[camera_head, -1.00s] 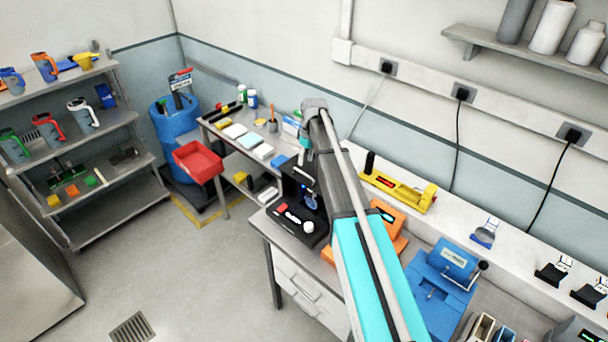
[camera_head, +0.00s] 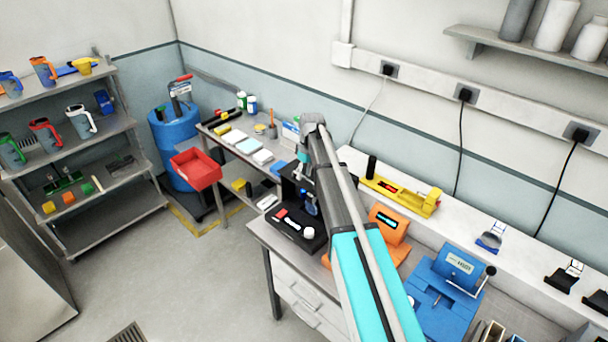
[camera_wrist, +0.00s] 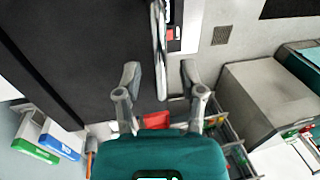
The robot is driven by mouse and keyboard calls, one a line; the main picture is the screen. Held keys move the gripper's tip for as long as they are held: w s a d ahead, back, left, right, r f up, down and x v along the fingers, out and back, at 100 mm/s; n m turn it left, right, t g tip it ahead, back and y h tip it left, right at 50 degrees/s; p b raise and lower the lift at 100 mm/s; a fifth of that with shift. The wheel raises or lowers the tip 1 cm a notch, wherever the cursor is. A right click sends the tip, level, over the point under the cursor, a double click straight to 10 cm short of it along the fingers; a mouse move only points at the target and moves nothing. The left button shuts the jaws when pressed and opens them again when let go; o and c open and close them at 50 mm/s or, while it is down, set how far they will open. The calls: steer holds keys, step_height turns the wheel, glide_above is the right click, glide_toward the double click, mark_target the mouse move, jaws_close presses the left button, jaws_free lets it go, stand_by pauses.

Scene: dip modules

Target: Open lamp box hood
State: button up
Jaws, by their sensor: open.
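The lamp box (camera_head: 291,190) appears to be the black box at the left end of the near bench, partly hidden behind my arm. In the wrist view its dark panel (camera_wrist: 75,50) fills the upper left. A thin silver bar, which looks like a handle (camera_wrist: 158,45), runs along the panel's right edge. My gripper (camera_wrist: 160,70) is open, with one finger on each side of the bar's lower end. I cannot tell whether either finger touches it. In the head view my arm hides most of the gripper.
A black tray with a white knob (camera_head: 308,232) sits in front of the box. An orange device (camera_head: 388,226), a blue device (camera_head: 447,290) and a yellow fixture (camera_head: 408,196) stand to the right. A red bin (camera_head: 196,169) hangs at the left bench.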

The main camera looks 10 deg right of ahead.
jaws_close()
steer(key=shift+r, duration=0.2)
stand_by(0.3)
